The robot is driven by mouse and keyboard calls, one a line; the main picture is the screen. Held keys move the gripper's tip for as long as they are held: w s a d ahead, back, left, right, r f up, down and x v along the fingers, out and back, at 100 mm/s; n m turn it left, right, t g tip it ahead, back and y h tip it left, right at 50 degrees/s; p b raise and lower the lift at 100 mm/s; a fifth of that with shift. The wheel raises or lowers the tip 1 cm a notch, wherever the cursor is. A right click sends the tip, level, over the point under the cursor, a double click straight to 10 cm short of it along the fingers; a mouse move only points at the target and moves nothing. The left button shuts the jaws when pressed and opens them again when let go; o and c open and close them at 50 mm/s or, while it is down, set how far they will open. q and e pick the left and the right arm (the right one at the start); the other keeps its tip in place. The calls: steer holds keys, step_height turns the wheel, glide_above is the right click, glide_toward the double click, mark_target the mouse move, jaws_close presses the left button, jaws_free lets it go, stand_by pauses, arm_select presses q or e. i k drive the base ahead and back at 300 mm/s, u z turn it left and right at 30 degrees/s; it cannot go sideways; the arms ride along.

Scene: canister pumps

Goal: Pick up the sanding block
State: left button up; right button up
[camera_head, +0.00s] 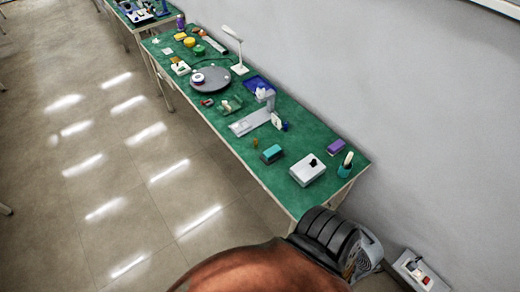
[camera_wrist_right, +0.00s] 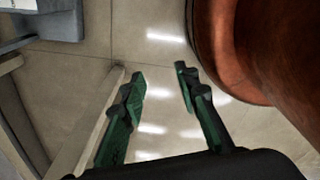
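I cannot tell for sure which thing is the sanding block. A purple block (camera_head: 336,146) lies farther back, near the wall. My right gripper (camera_wrist_right: 160,73) shows in the right wrist view, its two green-padded fingers apart with nothing between them. It is over the floor, beside a table leg and away from the tabletop things. My left gripper is in neither view.
A grey stand (camera_head: 250,122), a round grey turntable (camera_head: 210,80) and a white lamp (camera_head: 239,69) are farther along. The floor (camera_head: 100,180) at left is clear.

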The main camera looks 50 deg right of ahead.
mark_target(275, 151)
steer(key=i, duration=1.15)
steer(key=z, duration=1.75)
